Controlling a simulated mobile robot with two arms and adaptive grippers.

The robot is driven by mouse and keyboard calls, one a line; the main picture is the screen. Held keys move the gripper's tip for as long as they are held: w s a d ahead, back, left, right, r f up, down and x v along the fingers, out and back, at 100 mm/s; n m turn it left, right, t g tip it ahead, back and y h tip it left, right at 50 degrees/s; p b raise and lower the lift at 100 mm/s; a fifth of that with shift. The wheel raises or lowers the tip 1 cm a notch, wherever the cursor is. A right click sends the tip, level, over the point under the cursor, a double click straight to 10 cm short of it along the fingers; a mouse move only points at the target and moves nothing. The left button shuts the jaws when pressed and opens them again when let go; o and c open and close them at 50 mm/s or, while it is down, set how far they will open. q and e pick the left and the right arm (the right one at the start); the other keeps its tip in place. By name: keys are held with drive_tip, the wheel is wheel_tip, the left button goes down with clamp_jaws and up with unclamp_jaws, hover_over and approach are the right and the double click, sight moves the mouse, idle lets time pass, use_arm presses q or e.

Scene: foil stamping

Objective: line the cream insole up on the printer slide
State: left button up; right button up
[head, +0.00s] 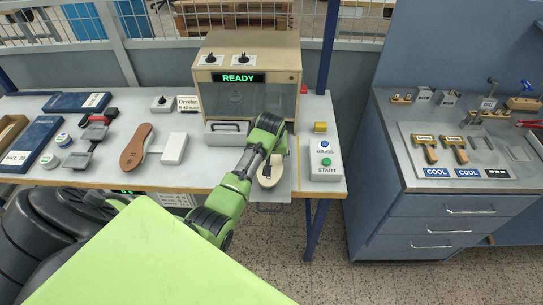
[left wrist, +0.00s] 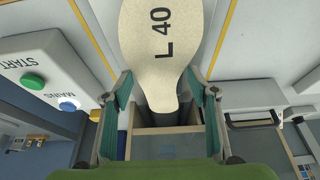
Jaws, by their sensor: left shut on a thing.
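The cream insole (head: 268,176) is at the front edge of the bench, below and in front of the printer (head: 248,68). In the left wrist view the insole (left wrist: 163,50) shows the print "L 40". My left gripper (head: 270,156) reaches down over it from the left. In the left wrist view the fingers of my left gripper (left wrist: 163,98) are on both sides of its narrower end, shut on it. A pale flat plate (head: 284,188), seemingly the printer slide, shows beside the insole. Whether the insole touches it is unclear. My right gripper is not in view.
The control box (head: 325,160) with START and MAINS buttons stands close right of the insole. A brown insole (head: 137,147), a white block (head: 174,148) and blue boxes (head: 38,143) lie to the left. A blue cabinet (head: 450,205) with tools stands at right.

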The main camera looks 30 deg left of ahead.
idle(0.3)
use_arm(q)
drive_tip(key=o, duration=1.2)
drive_tip(key=v, duration=1.2)
drive_tip(key=shift+f, duration=0.1)
